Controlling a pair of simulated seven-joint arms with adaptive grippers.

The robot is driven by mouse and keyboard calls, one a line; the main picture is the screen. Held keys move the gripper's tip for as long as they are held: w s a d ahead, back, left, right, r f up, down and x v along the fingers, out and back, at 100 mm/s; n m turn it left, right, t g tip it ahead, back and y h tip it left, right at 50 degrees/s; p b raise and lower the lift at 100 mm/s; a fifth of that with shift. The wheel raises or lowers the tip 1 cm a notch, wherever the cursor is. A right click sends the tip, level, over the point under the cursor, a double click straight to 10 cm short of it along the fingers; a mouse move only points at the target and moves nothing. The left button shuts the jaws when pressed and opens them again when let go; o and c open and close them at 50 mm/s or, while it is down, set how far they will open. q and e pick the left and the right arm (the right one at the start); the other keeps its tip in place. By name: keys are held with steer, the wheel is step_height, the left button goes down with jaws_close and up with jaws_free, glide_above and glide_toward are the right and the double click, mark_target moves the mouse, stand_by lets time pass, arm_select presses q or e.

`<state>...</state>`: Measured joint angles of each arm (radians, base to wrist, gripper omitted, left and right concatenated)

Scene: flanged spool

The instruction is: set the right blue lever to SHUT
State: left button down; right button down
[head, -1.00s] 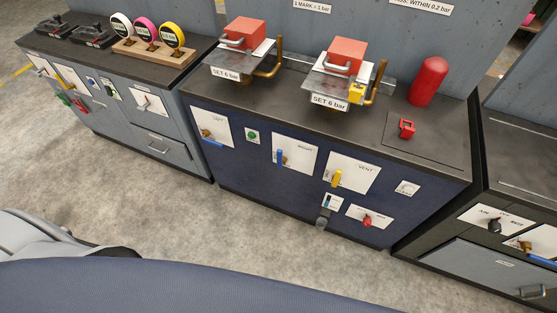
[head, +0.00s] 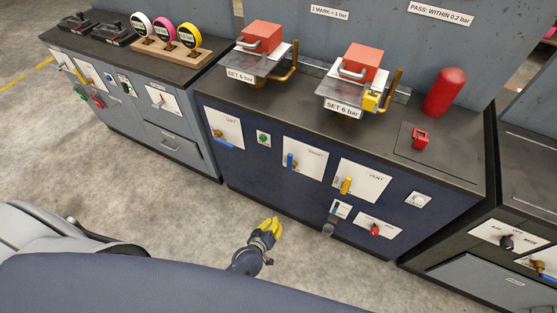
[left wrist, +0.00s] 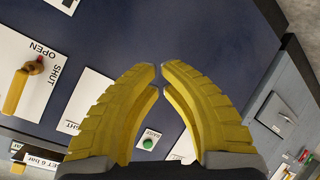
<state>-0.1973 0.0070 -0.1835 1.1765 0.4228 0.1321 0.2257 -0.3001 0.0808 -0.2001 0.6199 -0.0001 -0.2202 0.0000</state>
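The right blue lever (head: 290,161) sits on a white plate marked RIGHT (head: 313,160) on the front of the dark blue cabinet. Its handle looks roughly upright beside a brass hub; the plate's small lettering is unreadable in the head view. My left gripper (head: 272,222) has yellow fingers and is low in front of the cabinet, below and apart from the lever. In the left wrist view its fingertips (left wrist: 158,68) nearly meet, with nothing between them. There, part of the RIGHT plate (left wrist: 88,103) shows behind a finger, which hides the lever. My right gripper is not in view.
A yellow lever (head: 346,186) on the VENT plate is right of the blue one. A green button (head: 263,138) is left of it. A small blue switch (head: 335,209) and a red knob (head: 375,230) sit lower. Free floor lies before the cabinet.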

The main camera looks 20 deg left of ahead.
mark_target(292, 161)
arm_select(q)
steer(key=w+a+r+n+t+y, duration=0.1)
steer(key=w+r+n+t, duration=0.1)
steer(key=r+n, duration=0.2)
steer(key=w+a+r+n+t+y, duration=0.1)
steer(key=w+a+r+n+y, duration=0.1)
steer(key=r+n, duration=0.3)
steer(key=w+a+r+n+t+y, duration=0.2)
steer(key=w+r+n, duration=0.2)
steer(key=r, duration=0.6)
steer(key=shift+w+a+r+t, duration=0.2)
steer(key=shift+w+r+t, duration=0.1)
steer(key=shift+r, duration=0.1)
steer(key=w+a, duration=0.2)
steer(key=w, duration=0.8)
steer(key=shift+s+d, duration=0.25)
steer(key=shift+d, duration=0.85)
steer(key=shift+s+d, duration=0.25)
steer(key=shift+d, duration=0.8)
